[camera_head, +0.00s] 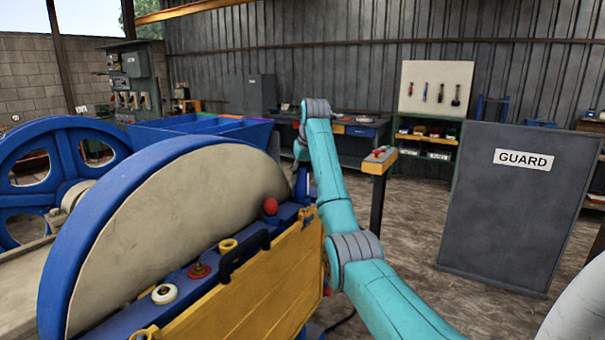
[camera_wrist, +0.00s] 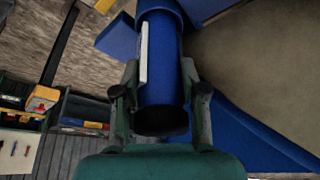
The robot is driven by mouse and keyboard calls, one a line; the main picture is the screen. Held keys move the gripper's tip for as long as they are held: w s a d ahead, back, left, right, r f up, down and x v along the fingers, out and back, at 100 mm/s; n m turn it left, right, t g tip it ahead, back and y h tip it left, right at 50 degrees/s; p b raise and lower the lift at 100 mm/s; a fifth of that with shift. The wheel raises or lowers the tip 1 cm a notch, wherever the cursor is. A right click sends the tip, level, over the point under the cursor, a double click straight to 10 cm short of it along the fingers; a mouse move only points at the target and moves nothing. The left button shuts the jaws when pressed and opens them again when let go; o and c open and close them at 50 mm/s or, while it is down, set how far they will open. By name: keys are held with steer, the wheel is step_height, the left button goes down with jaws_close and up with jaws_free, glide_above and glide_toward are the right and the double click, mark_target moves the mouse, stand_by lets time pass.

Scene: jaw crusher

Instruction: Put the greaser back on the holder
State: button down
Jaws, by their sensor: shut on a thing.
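In the wrist view my gripper (camera_wrist: 160,75) has one finger on each side of a blue cylinder (camera_wrist: 162,60), which I take to be the greaser, and is shut on it. The cylinder has a dark end facing my palm and a pale strip along its left side. Its far end meets a wider blue part (camera_wrist: 165,8) at the top edge; I cannot tell whether this is the holder or part of the greaser. In the head view my gripper is hidden, and I cannot make out the greaser or the holder for certain.
A beige-faced blue wheel (camera_head: 180,210) and a yellow guard panel (camera_head: 255,290) stand left of my arm. A red knob (camera_head: 270,206) tops the blue frame. A yellow-topped post (camera_head: 378,165) stands just right. A grey GUARD panel (camera_head: 515,215) stands farther right, with open floor between.

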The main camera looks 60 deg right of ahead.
steer(key=shift+f, duration=0.15)
stand_by(0.3)
steer(key=c, duration=0.6)
jaws_free()
steer(key=shift+o, duration=0.2)
steer(key=shift+f, duration=0.1)
step_height(320, 180, up, 10)
steer(key=shift+r, duration=0.1)
